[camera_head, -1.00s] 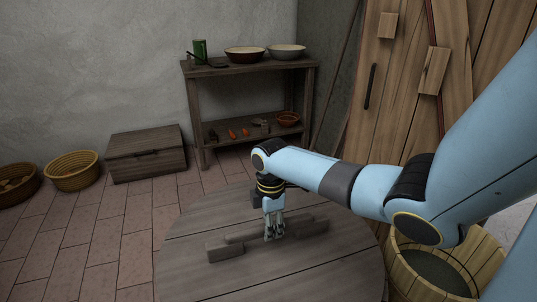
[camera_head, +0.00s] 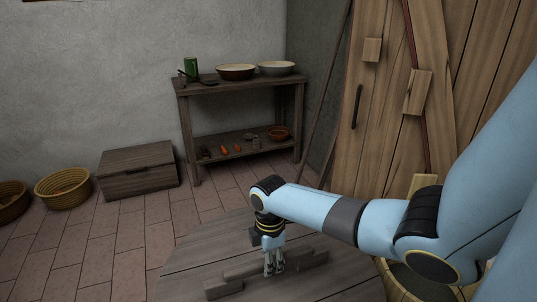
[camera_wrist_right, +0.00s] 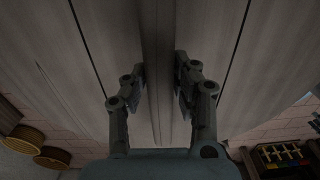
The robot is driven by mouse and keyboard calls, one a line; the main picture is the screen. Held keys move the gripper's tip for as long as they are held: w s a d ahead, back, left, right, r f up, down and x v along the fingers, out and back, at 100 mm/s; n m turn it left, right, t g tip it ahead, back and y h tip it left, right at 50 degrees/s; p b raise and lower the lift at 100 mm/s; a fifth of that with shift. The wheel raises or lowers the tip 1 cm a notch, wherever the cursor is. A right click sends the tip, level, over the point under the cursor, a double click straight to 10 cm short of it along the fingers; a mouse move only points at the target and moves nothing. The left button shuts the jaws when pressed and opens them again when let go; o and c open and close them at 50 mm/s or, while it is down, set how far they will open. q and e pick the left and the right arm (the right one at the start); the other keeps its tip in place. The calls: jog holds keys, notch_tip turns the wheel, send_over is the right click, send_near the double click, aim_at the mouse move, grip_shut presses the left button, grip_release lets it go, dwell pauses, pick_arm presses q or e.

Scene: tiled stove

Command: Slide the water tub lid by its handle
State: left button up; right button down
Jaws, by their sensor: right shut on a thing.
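The round grey wooden water tub lid (camera_head: 190,266) is at the bottom of the head view, cut off by the lower edge. Its long wooden handle (camera_head: 234,277) runs across the top of it. My right gripper (camera_head: 273,270) reaches down onto the handle and is shut on its middle. In the right wrist view, the fingers (camera_wrist_right: 160,85) stand on both sides of the handle (camera_wrist_right: 157,40), with lid boards beyond. The tub below the lid is hidden. My left gripper is not in view.
A wooden shelf table (camera_head: 240,86) with bowls and vegetables stands at the back wall. A wooden chest (camera_head: 138,170) and wicker baskets (camera_head: 63,188) are on the tiled floor at left. A wooden door (camera_head: 385,110) and a bucket (camera_head: 400,280) are at right.

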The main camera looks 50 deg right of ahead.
jog(key=c, duration=1)
grip_release()
jog(key=shift+o, duration=0.2)
notch_tip(320, 180, up, 12)
